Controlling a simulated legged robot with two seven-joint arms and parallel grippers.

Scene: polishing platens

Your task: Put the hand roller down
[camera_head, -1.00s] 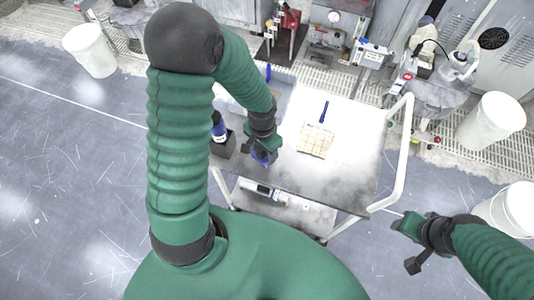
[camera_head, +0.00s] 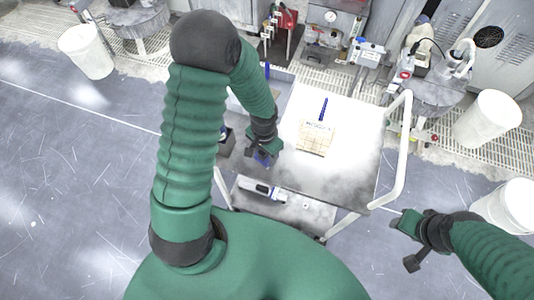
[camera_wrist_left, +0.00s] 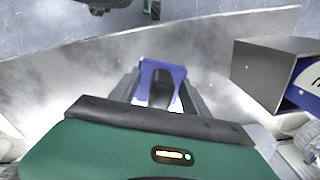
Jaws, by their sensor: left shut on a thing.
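My left gripper (camera_head: 264,154) is over the front left part of the cart top (camera_head: 350,160). It is shut on the hand roller (camera_head: 263,160), of which a small blue part shows below the fingers. In the left wrist view the blue, fork-shaped frame of the hand roller (camera_wrist_left: 162,72) sits between the two dark fingers (camera_wrist_left: 157,100). The roller's far end is hidden, and I cannot tell whether it touches the surface. My right gripper (camera_head: 408,222) hangs at the right, off the cart, and its jaws are too small to read.
A gridded tan block (camera_head: 317,139) and a blue stick (camera_head: 323,108) lie on the cart top. A dark box (camera_head: 226,138) stands left of my left gripper; a grey box (camera_wrist_left: 268,72) is close by in the wrist view. White rails (camera_head: 405,150) edge the cart's right side.

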